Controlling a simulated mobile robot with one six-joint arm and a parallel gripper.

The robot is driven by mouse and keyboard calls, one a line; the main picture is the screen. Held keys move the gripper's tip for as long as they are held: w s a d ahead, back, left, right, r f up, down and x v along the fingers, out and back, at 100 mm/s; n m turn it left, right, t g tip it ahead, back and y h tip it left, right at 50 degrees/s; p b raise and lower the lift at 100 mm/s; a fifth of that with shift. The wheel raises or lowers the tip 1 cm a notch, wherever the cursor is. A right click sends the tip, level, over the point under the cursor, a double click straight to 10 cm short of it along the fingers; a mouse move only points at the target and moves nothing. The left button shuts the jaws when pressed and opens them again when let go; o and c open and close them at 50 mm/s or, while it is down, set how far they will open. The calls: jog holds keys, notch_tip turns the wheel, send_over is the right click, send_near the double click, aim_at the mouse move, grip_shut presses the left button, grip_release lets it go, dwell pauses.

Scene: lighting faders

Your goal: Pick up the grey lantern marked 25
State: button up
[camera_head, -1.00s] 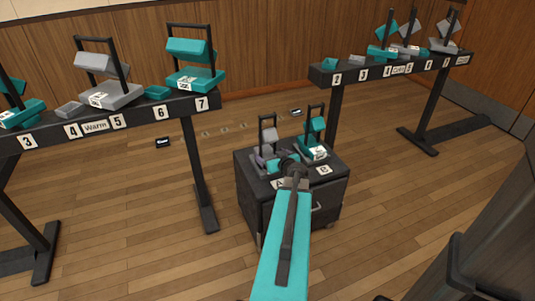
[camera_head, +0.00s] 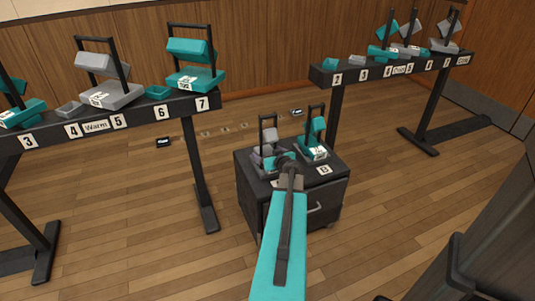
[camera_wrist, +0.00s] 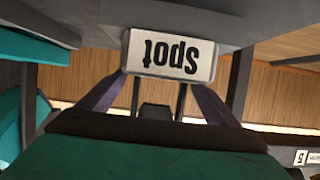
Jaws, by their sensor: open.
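A grey lantern (camera_head: 270,136) with a dark upright frame stands on the left of the small dark cart; its lower part is largely hidden behind my gripper (camera_head: 284,158). In the wrist view, a grey surface with a white label reading "Spot" upside down (camera_wrist: 170,56) fills the top. My gripper (camera_wrist: 162,92) is open, with one dark purplish finger on each side just below this label. Whether the fingers touch anything I cannot tell. Another grey lantern (camera_head: 108,92) stands on the left rack. No number 25 is legible on any lantern.
A teal lantern (camera_head: 317,150) stands close on the right of the cart (camera_head: 290,205), above a "B" label. The left rack (camera_head: 140,109) and right rack (camera_head: 345,77) carry more teal and grey lanterns. The wooden floor around the cart is mostly clear.

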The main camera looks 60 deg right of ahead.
aim_at(265, 151)
jog(key=shift+x, duration=2.15)
jog(key=shift+f, duration=0.15)
jog(key=c, duration=1.9)
jog(key=shift+r, duration=0.2)
